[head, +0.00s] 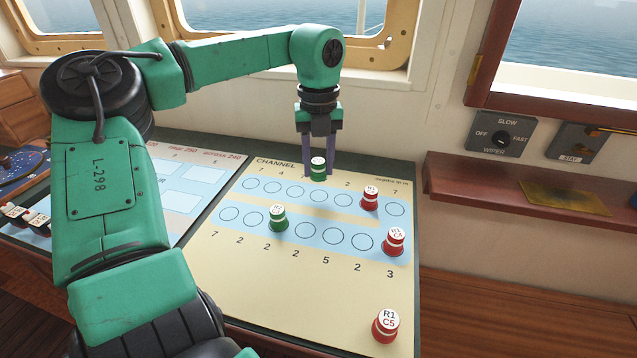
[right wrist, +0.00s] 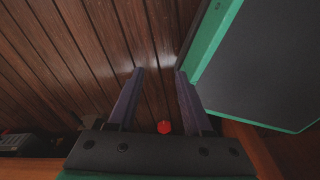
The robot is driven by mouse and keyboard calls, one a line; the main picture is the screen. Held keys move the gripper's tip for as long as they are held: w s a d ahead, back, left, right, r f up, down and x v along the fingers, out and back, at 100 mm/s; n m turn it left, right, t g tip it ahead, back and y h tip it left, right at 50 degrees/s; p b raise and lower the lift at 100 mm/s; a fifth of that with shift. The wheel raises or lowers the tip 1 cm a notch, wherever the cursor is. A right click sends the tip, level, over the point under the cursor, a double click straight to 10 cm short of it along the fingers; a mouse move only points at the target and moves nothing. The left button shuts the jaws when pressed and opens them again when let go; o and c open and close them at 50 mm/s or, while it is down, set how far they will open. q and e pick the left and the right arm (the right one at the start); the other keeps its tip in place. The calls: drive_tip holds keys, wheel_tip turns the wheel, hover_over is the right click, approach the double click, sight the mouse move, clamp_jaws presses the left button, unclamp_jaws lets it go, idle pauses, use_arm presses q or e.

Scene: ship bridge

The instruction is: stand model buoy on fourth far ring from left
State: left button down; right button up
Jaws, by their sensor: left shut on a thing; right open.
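My left gripper (head: 318,160) is shut on a green model buoy (head: 318,172) with a white top, seen upright in the head view. In the picture the buoy shows just beyond the fourth far ring from the left (head: 318,195), which looks empty. Its height over the chart (head: 270,300) is hard to tell. The far rings to the left of that one and the fifth are also empty. My right gripper (right wrist: 159,72) is open and empty over brown planks in the right wrist view.
A red buoy (head: 369,198) covers the sixth far ring. A green buoy (head: 278,218) and a red buoy (head: 393,242) stand on the near row. Another red buoy (head: 386,325) stands at the chart's near right. A brown shelf (head: 530,195) juts from the wall at right.

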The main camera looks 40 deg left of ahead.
sight(319, 181)
use_arm(q)
drive_tip(key=f, duration=0.4)
drive_tip(key=shift+s+d, duration=0.15)
drive_tip(key=shift+d, duration=0.05)
drive_tip(key=shift+a+f, duration=0.1)
drive_tip(key=shift+f, duration=0.4)
drive_tip(key=shift+c, duration=2.4)
unclamp_jaws()
wheel_tip(319, 181, up, 12)
drive_tip(key=shift+r, duration=0.2)
